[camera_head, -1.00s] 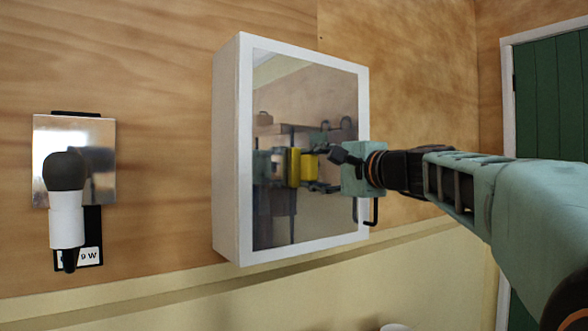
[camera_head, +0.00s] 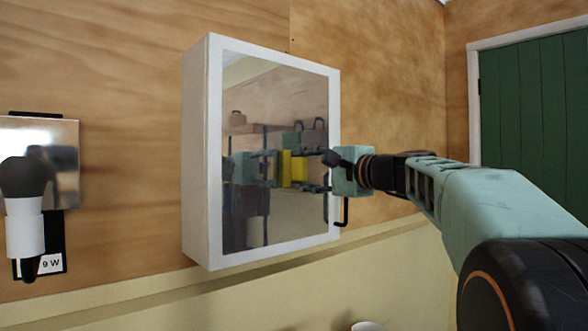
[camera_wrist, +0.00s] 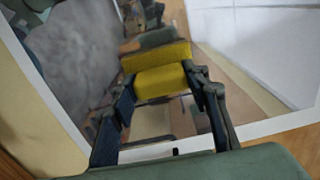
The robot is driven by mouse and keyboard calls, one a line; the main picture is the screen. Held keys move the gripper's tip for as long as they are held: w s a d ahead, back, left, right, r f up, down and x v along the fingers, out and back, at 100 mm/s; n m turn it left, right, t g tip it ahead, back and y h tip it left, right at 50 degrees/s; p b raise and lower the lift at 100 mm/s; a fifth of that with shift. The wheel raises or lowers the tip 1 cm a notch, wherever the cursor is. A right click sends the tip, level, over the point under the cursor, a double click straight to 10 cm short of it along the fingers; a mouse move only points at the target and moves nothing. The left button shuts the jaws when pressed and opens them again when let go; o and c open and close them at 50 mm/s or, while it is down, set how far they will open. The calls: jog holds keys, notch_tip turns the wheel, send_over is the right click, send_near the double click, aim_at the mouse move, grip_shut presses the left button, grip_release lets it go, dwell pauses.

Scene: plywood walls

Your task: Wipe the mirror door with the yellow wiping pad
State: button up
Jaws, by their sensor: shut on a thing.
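The mirror door (camera_head: 245,110) is the front of a white wall cabinet, with a white frame around the glass; it looks shut. My gripper (camera_head: 318,171) is in front of the glass, coming in from the right, and is shut on the yellow wiping pad (camera_head: 300,169). The pad's reflection shows just left of it. In the wrist view, the pad (camera_wrist: 162,83) sits between the two fingers of my gripper (camera_wrist: 158,88), with a yellow reflection just above it. Pad and reflection look very close; I cannot tell whether the pad touches the glass.
A lamp (camera_head: 25,225) in front of a shiny wall plate (camera_head: 65,165) is left of the cabinet. A green door (camera_head: 535,120) stands at the right. A pale round object (camera_head: 368,326) shows at the bottom edge. The wall below the cabinet looks clear.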

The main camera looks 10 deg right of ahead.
jog(key=shift+w+d, duration=0.6)
jog(key=shift+d, duration=0.3)
jog(key=shift+s, duration=0.1)
jog(key=shift+b+v, duration=0.95)
jog(key=shift+v, duration=1.95)
jog(key=shift+d, duration=0.1)
jog(key=b+v, duration=0.1)
jog(key=v, duration=0.2)
